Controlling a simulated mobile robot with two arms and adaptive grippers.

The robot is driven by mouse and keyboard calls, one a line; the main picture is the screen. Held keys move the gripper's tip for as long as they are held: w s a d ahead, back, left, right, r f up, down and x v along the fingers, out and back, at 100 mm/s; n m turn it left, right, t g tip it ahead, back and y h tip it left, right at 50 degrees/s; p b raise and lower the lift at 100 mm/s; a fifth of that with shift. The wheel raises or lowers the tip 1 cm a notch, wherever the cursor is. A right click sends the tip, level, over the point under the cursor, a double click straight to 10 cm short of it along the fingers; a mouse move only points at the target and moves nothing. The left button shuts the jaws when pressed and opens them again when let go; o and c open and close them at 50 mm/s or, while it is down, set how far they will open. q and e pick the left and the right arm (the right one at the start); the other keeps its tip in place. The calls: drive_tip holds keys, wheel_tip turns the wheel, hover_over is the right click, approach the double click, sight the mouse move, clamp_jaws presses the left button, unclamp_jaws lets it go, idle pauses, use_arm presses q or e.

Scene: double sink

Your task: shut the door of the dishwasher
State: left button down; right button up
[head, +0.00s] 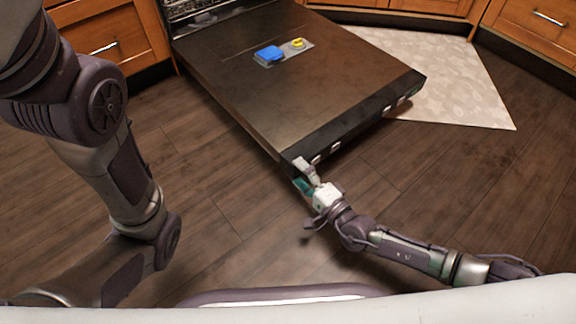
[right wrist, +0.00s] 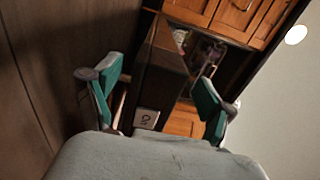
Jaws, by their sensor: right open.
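The dishwasher door (head: 300,85) is folded down flat, its inner face up, with a blue cap and a yellow knob on it. In the head view my right gripper (head: 302,172) is at the door's near left corner. In the right wrist view my right gripper (right wrist: 158,98) is open, and the dark edge of the door (right wrist: 160,75) shows between its two teal-padded fingers. I cannot tell whether the fingers touch the door. My left arm comes down the left side of the head view, but its gripper is not seen.
Wooden cabinets (head: 108,38) stand left of the dishwasher opening (head: 200,10) and more stand at the back right (head: 535,28). A pale mat (head: 455,80) lies right of the door. The dark wood floor (head: 235,215) in front is clear.

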sight(288, 161)
drive_tip(key=b+x, duration=0.1)
drive_tip(key=x, duration=0.4)
drive_tip(key=shift+w+b, duration=0.15)
drive_tip(key=shift+b, duration=0.25)
